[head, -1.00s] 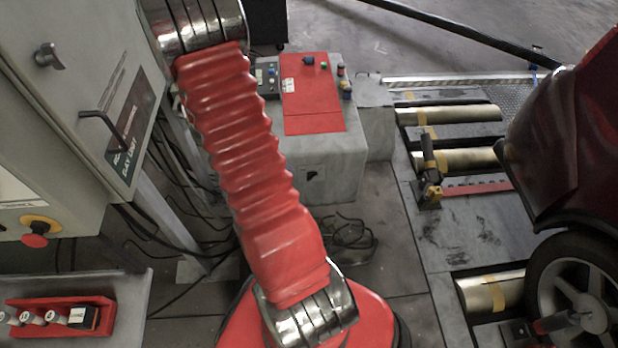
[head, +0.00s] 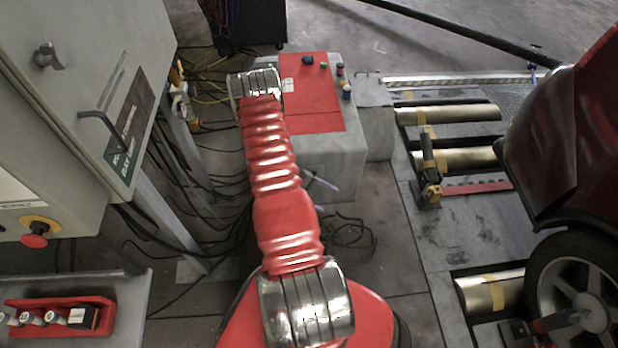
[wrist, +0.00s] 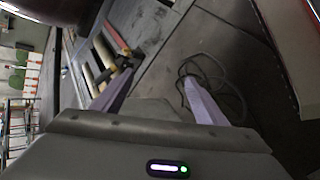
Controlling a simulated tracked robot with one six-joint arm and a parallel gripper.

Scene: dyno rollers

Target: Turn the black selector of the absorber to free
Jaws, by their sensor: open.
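The grey absorber (head: 340,160) with a red top panel stands beyond my arm in the head view. My arm covers the left part of the absorber. One pale lilac finger of my gripper (head: 322,182) shows in front of the absorber's front face, low and well away from the knob. In the wrist view my gripper (wrist: 158,77) has its two fingers wide apart with nothing between them. The knob's setting is too small to read.
A grey cabinet (head: 70,100) with handles stands at the left. A red holder (head: 60,312) with small weights lies below it. Cables (head: 350,232) lie on the floor by the absorber. Rollers (head: 450,115), a yellow-black clamp (head: 430,172) and a car wheel (head: 575,290) fill the right.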

